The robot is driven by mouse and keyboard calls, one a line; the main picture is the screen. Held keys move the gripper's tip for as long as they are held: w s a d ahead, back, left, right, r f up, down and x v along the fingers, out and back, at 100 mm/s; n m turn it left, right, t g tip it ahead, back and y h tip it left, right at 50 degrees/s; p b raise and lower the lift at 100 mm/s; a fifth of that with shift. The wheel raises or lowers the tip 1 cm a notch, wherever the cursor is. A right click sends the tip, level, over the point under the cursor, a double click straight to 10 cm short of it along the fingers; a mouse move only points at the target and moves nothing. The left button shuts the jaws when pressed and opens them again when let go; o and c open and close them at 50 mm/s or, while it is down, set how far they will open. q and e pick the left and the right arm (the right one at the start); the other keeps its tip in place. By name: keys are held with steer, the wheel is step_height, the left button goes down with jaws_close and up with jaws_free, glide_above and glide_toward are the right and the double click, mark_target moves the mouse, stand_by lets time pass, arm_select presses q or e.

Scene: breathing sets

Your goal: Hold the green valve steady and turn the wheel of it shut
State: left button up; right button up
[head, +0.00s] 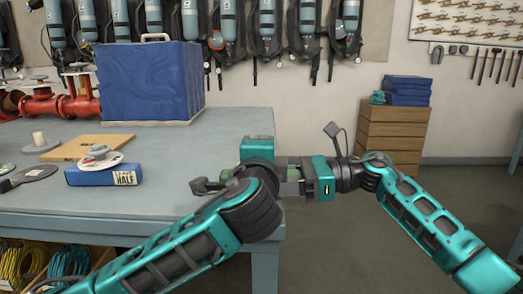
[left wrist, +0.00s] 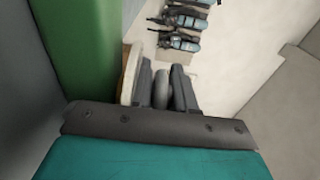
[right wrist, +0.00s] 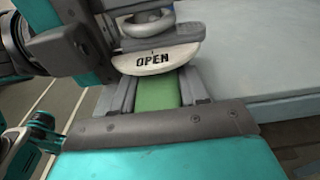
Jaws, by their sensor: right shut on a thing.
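The green valve (right wrist: 158,92) is between the fingers of my right gripper (right wrist: 157,82), which is shut on its body.
A grey table (head: 180,200) fills the left. On it are a blue valve (head: 105,177) with a plate reading HALF, a wooden board (head: 88,147), a blue-covered box (head: 150,85) and red pipework (head: 45,103). A wooden drawer cabinet (head: 393,135) stands behind. The floor at right is clear.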

arm_select(q)
jaws_close()
steer(key=shift+h, duration=0.3)
steer(key=shift+m+h, duration=0.9)
steer(key=shift+h, duration=0.2)
steer(key=shift+s+d+m+g+h, duration=0.1)
steer(key=shift+d+m+g+h, duration=0.1)
steer(key=shift+m+g+h, duration=0.55)
steer(key=shift+d+m+g+h, duration=0.25)
steer(key=shift+m+h, duration=0.5)
steer(key=shift+h, duration=0.7)
steer(key=shift+o, duration=2)
jaws_free()
steer(key=shift+s+a, duration=0.1)
